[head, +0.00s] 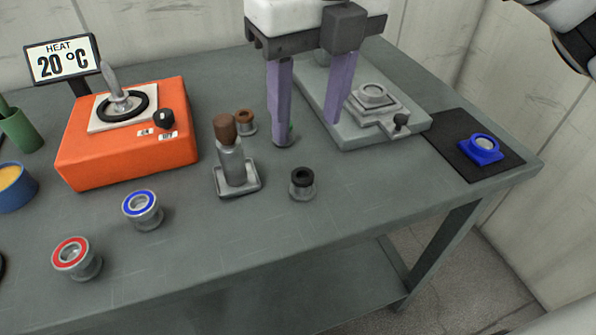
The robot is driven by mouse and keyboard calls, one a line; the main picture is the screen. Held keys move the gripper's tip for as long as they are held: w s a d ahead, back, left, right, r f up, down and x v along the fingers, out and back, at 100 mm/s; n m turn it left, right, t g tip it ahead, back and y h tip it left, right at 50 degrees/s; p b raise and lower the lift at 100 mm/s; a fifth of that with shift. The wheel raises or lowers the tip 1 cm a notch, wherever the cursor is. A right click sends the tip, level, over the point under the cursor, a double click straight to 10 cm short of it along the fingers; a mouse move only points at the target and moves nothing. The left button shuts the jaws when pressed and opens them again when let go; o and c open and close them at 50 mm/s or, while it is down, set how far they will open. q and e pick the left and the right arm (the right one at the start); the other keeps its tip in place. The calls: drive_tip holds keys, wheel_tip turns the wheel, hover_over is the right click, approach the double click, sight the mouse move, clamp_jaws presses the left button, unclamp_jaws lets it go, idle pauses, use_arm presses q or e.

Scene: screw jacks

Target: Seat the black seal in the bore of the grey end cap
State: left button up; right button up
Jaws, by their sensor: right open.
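A black seal (303,175) sits as a dark ring on top of a small grey round holder (303,190), near the middle of the bench. My left gripper is not in view.
A brown-topped tool (229,152) stands left of the seal, beside a brown ring holder (244,122). Blue (142,205) and red (75,257) ring holders stand front left. An orange heater (128,146) carries a black ring. A blue part (481,150) lies on a black mat (512,160).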

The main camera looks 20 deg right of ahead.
sight(303, 175)
drive_tip(key=f, duration=0.6)
drive_tip(key=w+f, duration=0.1)
drive_tip(key=f, duration=0.3)
drive_tip(key=c, duration=1.1)
